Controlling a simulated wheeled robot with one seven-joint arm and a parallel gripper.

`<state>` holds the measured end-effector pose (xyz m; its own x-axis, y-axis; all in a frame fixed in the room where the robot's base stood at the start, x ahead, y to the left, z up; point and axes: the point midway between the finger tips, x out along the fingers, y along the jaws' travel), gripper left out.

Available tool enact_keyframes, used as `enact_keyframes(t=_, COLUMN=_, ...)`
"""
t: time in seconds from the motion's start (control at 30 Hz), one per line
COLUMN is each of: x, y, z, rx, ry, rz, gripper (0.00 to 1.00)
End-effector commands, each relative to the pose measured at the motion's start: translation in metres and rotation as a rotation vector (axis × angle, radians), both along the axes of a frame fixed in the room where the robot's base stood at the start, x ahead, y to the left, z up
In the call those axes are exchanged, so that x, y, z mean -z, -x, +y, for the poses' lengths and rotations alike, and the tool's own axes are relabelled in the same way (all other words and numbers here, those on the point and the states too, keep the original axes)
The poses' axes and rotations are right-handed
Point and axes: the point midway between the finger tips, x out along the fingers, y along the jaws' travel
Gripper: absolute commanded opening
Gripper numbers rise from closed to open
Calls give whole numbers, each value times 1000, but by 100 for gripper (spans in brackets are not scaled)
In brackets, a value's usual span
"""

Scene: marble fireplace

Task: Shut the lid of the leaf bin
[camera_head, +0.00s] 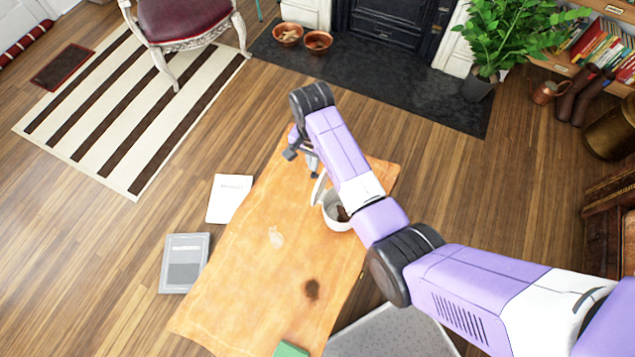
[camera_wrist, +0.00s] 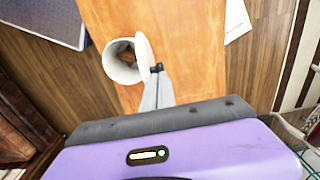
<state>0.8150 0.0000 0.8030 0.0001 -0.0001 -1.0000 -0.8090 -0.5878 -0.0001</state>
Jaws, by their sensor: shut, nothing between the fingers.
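The leaf bin (camera_head: 333,222) is a small white round container near the far right part of the wooden table. Brown contents show inside it, and it also appears in the wrist view (camera_wrist: 118,70). Its white lid (camera_head: 318,189) stands open, tilted up at the rim, and is seen nearly edge-on in the wrist view (camera_wrist: 143,52). My gripper (camera_wrist: 157,69) is shut and empty, with its tips close beside the lid's outer face. Whether they touch it I cannot tell. My arm partly covers the bin in the head view.
A white booklet (camera_head: 229,198) and a grey book (camera_head: 184,263) lie left of the table. The table's near left part is mostly clear.

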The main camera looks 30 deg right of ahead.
Motion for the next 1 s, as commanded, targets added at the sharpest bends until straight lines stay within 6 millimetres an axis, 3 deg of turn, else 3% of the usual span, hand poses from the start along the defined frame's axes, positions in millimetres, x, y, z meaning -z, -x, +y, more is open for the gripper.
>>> enact_keyframes(t=1.0, x=27, y=0, z=0, rx=0, ry=0, rz=0, gripper=0)
